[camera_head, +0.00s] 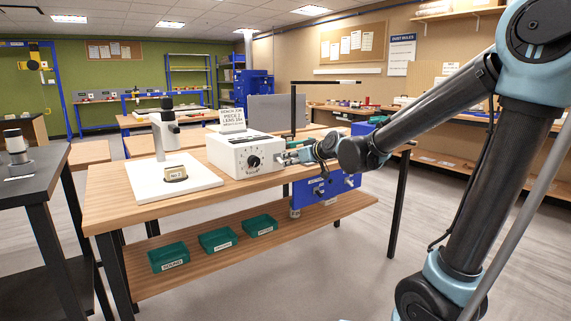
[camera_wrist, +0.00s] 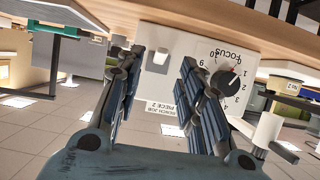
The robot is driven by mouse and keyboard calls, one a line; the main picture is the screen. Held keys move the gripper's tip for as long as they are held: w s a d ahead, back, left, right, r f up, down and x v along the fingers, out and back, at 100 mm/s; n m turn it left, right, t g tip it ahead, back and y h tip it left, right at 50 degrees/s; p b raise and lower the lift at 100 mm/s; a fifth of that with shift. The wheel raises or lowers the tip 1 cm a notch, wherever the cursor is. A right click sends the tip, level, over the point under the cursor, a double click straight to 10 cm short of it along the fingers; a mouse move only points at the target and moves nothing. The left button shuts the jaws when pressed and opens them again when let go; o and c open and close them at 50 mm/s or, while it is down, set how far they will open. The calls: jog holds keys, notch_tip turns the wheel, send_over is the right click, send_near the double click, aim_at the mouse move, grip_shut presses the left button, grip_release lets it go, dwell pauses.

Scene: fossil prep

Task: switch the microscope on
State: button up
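The microscope (camera_head: 165,132) has a white base plate and a white column with a dark top, and stands on the wooden bench. Beside it is a white control box (camera_head: 240,150) with a black focus dial (camera_head: 254,162). My gripper (camera_head: 284,158) is at the right of the box's front. In the wrist view, which is upside down, its two fingers (camera_wrist: 161,62) are apart with nothing held between them. A small pale switch-like part (camera_wrist: 161,57) on the box face shows between the fingertips. The dial (camera_wrist: 228,80) is beside one finger. I cannot tell whether the fingers touch the box.
A specimen (camera_head: 176,174) labelled No.2 sits on the microscope base. A job card (camera_head: 232,120) stands on the box. Blue drawers (camera_head: 325,190) hang under the bench near my arm. Several green trays (camera_head: 168,257) are on the lower shelf. A dark table (camera_head: 30,180) is at left.

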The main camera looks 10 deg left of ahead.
aim_at(282, 162)
jog(key=shift+x, duration=2.65)
